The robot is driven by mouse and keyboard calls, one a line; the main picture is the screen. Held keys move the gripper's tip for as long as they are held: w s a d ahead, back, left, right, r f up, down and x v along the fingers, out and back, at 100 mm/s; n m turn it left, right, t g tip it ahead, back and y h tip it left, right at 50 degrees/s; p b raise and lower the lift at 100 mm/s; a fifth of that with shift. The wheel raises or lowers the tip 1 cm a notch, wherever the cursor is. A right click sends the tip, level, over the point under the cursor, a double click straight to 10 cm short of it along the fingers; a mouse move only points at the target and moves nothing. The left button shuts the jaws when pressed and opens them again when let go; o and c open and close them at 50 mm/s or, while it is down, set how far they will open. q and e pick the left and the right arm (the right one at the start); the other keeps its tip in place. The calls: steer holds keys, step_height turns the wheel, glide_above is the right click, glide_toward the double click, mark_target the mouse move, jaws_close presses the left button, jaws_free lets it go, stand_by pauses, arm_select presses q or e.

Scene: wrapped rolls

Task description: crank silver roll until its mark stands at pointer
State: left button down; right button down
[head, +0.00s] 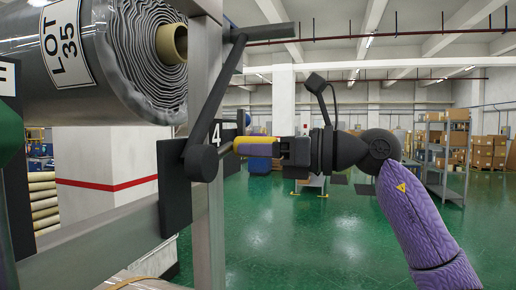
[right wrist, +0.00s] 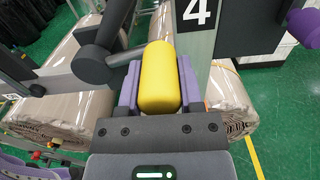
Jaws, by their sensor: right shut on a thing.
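The silver roll (head: 120,60) lies wrapped in grey film at the upper left of the head view, with a "LOT 35" label on its side and its wound end facing right. A dark crank (head: 203,160) stands in front of the frame post below it. My right gripper (head: 268,146) is shut on the yellow crank handle (head: 250,140), which also shows between the fingers in the right wrist view (right wrist: 159,78). I cannot make out the roll's mark or the pointer. My left gripper is not in view.
A grey frame post (head: 207,235) and rail stand close at the left of my right gripper. A plate with a "4" (right wrist: 197,12) is beside the handle. Brown wrapped rolls (right wrist: 72,95) lie below. Green floor (head: 310,225) is open to the right, with shelves (head: 445,150) beyond.

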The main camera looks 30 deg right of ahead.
steer(key=shift+f, duration=0.75)
steer(key=shift+d, duration=0.1)
steer(key=shift+r, duration=0.1)
steer(key=shift+c, duration=1.3)
jaws_free()
